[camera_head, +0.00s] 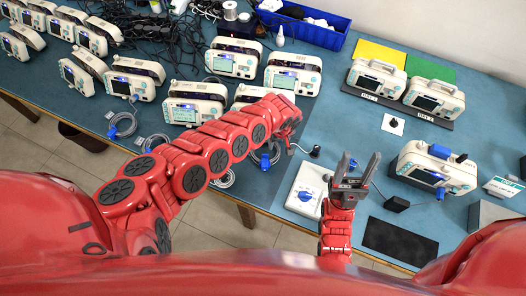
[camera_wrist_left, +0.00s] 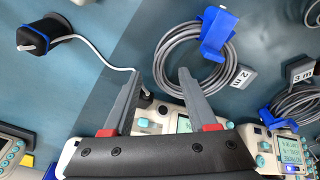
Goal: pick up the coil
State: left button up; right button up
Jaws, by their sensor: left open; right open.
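A coil of grey cable (camera_wrist_left: 160,62) with a blue clip (camera_wrist_left: 215,32) and a "2 m" tag (camera_wrist_left: 241,76) lies on the blue table in the left wrist view. A second coil (camera_wrist_left: 292,104) with a blue clip and its own tag lies to its right. Coils also show in the head view, one (camera_head: 224,181) below my left arm and one (camera_head: 124,127) further left. My left gripper (camera_wrist_left: 158,78) is open and empty, its right finger overlapping the first coil's lower edge in view. In the head view the left gripper (camera_head: 290,116) is partly hidden. My right gripper (camera_head: 358,164) is open and empty.
Several white monitors (camera_head: 233,60) stand behind and left of my left arm. A blue bin (camera_head: 318,34) stands behind.

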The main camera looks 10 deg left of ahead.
aim_at(277, 146)
pick_arm(q)
jog(key=shift+w+a+f+b, duration=0.1)
jog(key=shift+w+f+b, duration=0.05)
jog(key=shift+f, duration=0.65)
jog(key=shift+w+a+f+b, duration=0.1)
jog(key=shift+f+b, duration=0.05)
jog(key=shift+f, duration=0.6)
grip_shut()
